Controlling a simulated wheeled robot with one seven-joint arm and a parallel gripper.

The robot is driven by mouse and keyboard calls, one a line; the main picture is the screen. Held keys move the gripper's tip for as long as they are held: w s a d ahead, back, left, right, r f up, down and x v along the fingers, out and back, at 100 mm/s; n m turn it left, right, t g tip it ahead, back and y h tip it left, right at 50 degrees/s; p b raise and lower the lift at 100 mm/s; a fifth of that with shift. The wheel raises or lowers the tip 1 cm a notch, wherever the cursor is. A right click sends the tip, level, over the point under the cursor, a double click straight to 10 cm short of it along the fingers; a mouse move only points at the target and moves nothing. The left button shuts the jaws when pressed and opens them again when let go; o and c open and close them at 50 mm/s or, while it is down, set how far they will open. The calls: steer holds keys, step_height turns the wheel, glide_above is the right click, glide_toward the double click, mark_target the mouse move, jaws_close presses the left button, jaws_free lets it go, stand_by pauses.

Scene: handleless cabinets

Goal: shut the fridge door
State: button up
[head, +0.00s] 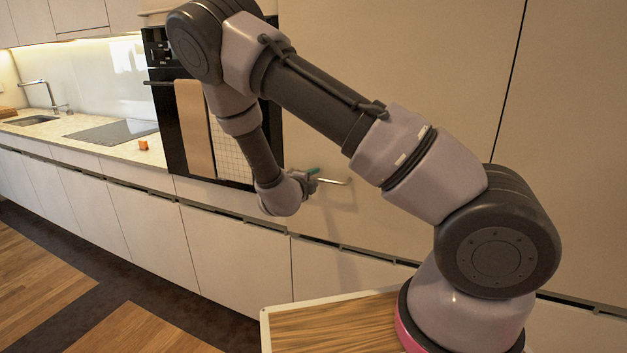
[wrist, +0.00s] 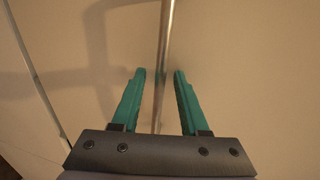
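The fridge door appears to be the tall plain cream panel (head: 430,60) behind my arm. A thin metal bar handle (head: 335,182) sticks out at its lower left. I see no clear gap at the door's edges, so I cannot tell how far it stands open. My gripper (head: 314,172) is at the left end of the handle. In the wrist view my gripper (wrist: 160,76) has its two green fingers apart, with the handle bar (wrist: 165,50) running between them. Contact between bar and fingers is not clear. The door face (wrist: 250,60) fills the background.
A black oven (head: 175,130) with towels on its front stands left of the door. The counter (head: 90,140) with sink and hob runs farther left. Low white drawers (head: 230,250) line the wall below. The floor (head: 140,330) at the lower left is clear.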

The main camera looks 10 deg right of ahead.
steer(key=shift+s+a, duration=0.1)
steer(key=v, duration=1)
steer(key=shift+s, duration=0.25)
steer(key=shift+a+r, duration=0.1)
